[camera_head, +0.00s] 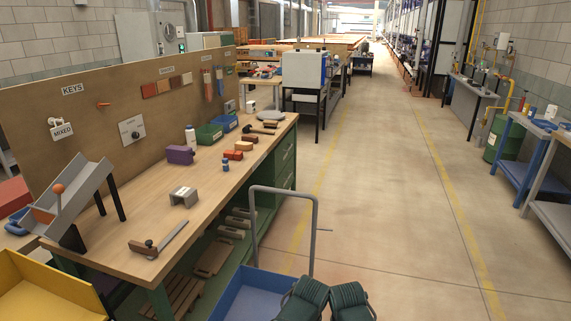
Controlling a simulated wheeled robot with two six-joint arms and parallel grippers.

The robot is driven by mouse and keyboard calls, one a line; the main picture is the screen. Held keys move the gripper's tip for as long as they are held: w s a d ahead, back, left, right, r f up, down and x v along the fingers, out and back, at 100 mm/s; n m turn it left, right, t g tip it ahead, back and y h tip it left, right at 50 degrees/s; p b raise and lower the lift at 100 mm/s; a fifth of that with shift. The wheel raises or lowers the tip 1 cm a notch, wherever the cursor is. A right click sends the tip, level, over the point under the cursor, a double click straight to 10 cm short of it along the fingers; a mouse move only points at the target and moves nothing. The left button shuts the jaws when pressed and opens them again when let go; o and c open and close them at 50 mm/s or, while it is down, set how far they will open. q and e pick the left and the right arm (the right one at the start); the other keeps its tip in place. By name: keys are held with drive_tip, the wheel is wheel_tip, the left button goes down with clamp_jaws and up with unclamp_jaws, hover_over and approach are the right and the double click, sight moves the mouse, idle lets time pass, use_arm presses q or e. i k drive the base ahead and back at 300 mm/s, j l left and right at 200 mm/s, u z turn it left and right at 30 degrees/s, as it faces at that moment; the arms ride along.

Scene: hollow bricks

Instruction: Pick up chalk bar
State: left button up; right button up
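I cannot pick out a chalk bar with certainty. The wooden workbench (150,222) carries several small objects. A grey bridge-shaped block (184,196) sits near its middle.
A grey sloped chute (92,182) stands at the bench's left end. A metal bar with a dark knob (172,236) lies at the front. A grey-handled cart (316,215) stands beside the bench. The aisle (385,190) is clear.

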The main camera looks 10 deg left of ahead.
sight(225, 162)
drive_tip(key=k+j+z, duration=0.1)
drive_tip(key=z, duration=0.35)
drive_tip(key=k+z, duration=0.1)
drive_tip(key=z, duration=0.35)
drive_tip(key=i+l, duration=0.1)
drive_tip(key=l, duration=0.45)
drive_tip(key=u, duration=1.7)
drive_tip(key=i+j, duration=0.1)
drive_tip(key=i, duration=0.95)
